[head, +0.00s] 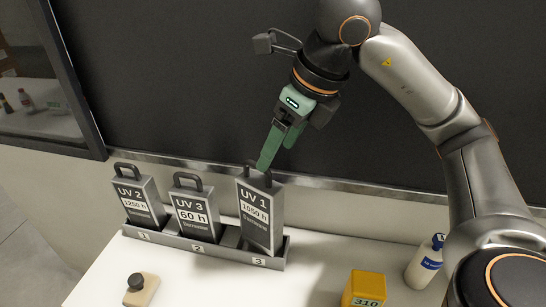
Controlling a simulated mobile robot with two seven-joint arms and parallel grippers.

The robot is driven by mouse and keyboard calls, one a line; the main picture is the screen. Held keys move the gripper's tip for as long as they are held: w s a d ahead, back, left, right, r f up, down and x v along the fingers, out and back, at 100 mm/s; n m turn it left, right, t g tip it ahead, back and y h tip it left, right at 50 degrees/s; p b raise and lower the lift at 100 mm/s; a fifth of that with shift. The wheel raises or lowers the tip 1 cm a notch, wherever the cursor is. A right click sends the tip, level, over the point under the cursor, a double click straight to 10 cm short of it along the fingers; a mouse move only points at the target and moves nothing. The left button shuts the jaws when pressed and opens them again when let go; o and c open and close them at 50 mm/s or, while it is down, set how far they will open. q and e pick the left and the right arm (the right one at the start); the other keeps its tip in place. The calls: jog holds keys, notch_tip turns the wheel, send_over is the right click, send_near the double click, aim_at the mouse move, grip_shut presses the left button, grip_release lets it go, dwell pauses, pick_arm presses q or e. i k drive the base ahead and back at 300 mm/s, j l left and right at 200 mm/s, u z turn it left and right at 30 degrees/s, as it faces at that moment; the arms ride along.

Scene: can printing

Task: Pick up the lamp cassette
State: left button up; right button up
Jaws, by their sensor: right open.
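Three grey lamp cassettes with loop handles stand in a grey rack (190,243) with numbered slots. UV 2, marked 1250 h (139,203), is at slot 1. UV 3, marked 60 h (195,214), is at slot 2. UV 1, marked 1050 h (258,216), is at slot 3 and looks taller in the picture; I cannot tell how deep it sits. My right gripper (264,167), with green fingers, points down at UV 1's handle. It is open; the fingertips overlap the handle in the picture, and contact is unclear. My left gripper is out of view.
A yellow block marked 310 (364,288) and a white bottle with a blue label (424,262) stand at the right on the white table. A beige block with a black knob (141,289) is at front left. A dark panel rises behind the rack.

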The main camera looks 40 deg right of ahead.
aim_at(261, 209)
jog(key=k+j, duration=0.8)
jog(key=j, duration=0.1)
